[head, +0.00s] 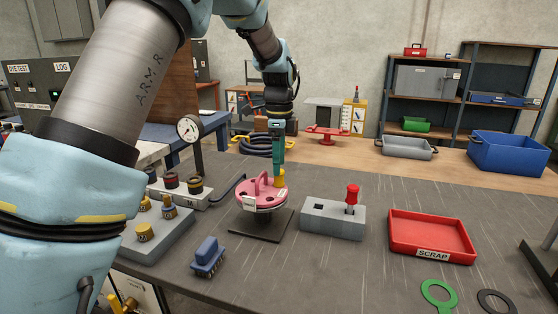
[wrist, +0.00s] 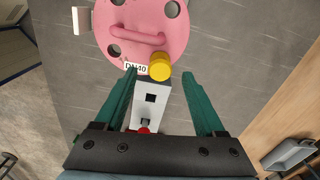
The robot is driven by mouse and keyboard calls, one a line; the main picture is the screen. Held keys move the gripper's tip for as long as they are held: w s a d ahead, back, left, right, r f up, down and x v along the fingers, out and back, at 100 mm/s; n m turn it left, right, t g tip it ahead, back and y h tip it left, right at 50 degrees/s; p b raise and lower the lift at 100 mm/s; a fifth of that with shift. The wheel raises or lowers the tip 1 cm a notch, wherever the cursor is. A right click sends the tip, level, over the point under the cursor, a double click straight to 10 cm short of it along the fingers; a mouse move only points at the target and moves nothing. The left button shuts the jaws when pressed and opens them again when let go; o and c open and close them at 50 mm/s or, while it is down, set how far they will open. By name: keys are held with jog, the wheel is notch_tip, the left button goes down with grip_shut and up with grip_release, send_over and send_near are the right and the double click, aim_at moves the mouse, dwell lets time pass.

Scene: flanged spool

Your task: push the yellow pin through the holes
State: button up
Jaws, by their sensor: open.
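The pink flanged spool (head: 262,196) stands on a dark square plate (head: 262,226). In the wrist view its top flange (wrist: 118,20) shows a curved handle, several dark holes and a DN40 label. The yellow pin (head: 280,181) stands at the flange's right edge; in the wrist view its round yellow head (wrist: 159,66) sits at the rim nearest my gripper. My gripper (head: 278,165) is over the pin with its green fingers apart. In the wrist view the pin head lies between the fingertips (wrist: 160,74), clear of both. The pin's lower part and the hole under it are hidden.
A grey block (head: 325,220) with a square hole and a red-handled plug (head: 352,194) stands to the right, then a red SCRAP tray (head: 430,230). A blue connector-like part (head: 208,255) lies front left. A dial gauge (head: 189,128) stands behind left.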

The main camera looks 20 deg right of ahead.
notch_tip(320, 180, up, 11)
jog(key=b, duration=0.2)
dwell(0.4)
jog(key=shift+f, duration=0.15)
jog(key=a+f+n, duration=0.4)
jog(key=a+n, duration=0.2)
jog(key=a, duration=0.4)
jog(key=a+f+n, duration=0.4)
jog(key=a+n, duration=0.2)
jog(key=a, duration=0.5)
jog(key=s+a+f+n, duration=0.4)
jog(key=s+a+n, duration=0.1)
jog(key=a+n, duration=0.1)
jog(key=s+a+f+n+t, duration=0.1)
jog(key=s+a+f+n, duration=0.3)
jog(key=a, duration=0.5)
jog(key=shift+s+a+n+t, duration=0.3)
jog(key=shift+s+n, duration=0.6)
jog(key=shift+n, duration=0.1)
